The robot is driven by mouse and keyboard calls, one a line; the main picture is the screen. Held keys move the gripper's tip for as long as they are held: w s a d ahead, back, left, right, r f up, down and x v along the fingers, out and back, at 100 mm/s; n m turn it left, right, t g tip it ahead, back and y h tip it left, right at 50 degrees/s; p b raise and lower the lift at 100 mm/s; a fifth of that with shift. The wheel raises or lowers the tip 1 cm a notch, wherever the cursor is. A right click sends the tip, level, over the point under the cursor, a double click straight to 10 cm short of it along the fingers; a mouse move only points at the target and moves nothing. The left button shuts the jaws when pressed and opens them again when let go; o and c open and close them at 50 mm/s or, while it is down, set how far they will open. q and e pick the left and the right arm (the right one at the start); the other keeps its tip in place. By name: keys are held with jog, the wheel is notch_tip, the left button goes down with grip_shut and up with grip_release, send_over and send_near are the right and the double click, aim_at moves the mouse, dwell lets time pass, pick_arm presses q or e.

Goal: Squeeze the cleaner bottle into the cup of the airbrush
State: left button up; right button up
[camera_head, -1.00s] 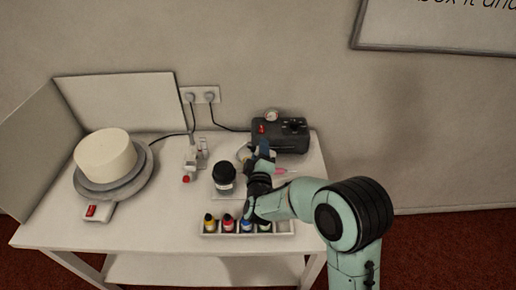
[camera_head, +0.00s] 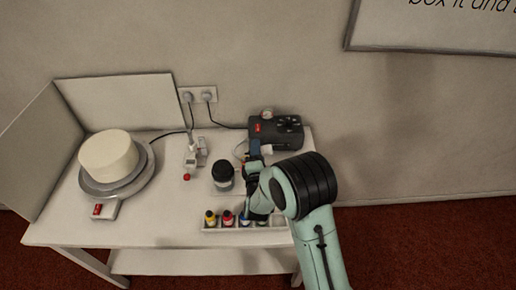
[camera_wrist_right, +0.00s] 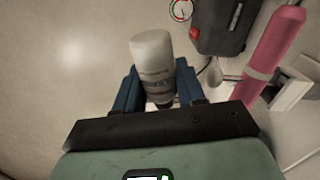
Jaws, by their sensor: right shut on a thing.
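My right gripper (camera_wrist_right: 160,95) is shut on a pale grey-white bottle (camera_wrist_right: 154,62), taken to be the cleaner bottle, with blue fingers on both sides. Its wide end points away from the palm and its narrow dark end is low between the fingers. In the head view the gripper (camera_head: 254,150) is above the table in front of the black compressor, with a white piece of the bottle (camera_head: 267,149) beside it. A pink tube-shaped body (camera_wrist_right: 272,50), probably the airbrush, lies right of the bottle, apart from it. My left gripper is not in view.
The compressor (camera_head: 288,132) with a gauge stands behind. A black-lidded jar (camera_head: 222,170) is left of my gripper. A tray (camera_head: 211,230) of small colour bottles is in front. A cake (camera_head: 108,155) on a turntable stands left.

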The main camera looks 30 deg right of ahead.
jog(key=shift+w+a+r+n+p, duration=0.1)
jog(key=shift+a+r+n+p, duration=0.1)
jog(key=shift+n+p, duration=0.4)
jog(key=shift+w+a+r+n+p, duration=0.15)
jog(key=shift+n+p, duration=0.15)
jog(key=shift+n, duration=0.5)
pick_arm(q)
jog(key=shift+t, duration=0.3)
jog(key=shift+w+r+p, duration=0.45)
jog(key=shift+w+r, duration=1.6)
pick_arm(e)
jog(key=shift+n, duration=0.9)
jog(key=shift+s, duration=0.1)
jog(key=shift+o, duration=0.7)
jog(key=c, duration=0.4)
jog(key=shift+o, duration=0.2)
jog(key=shift+o, duration=1.1)
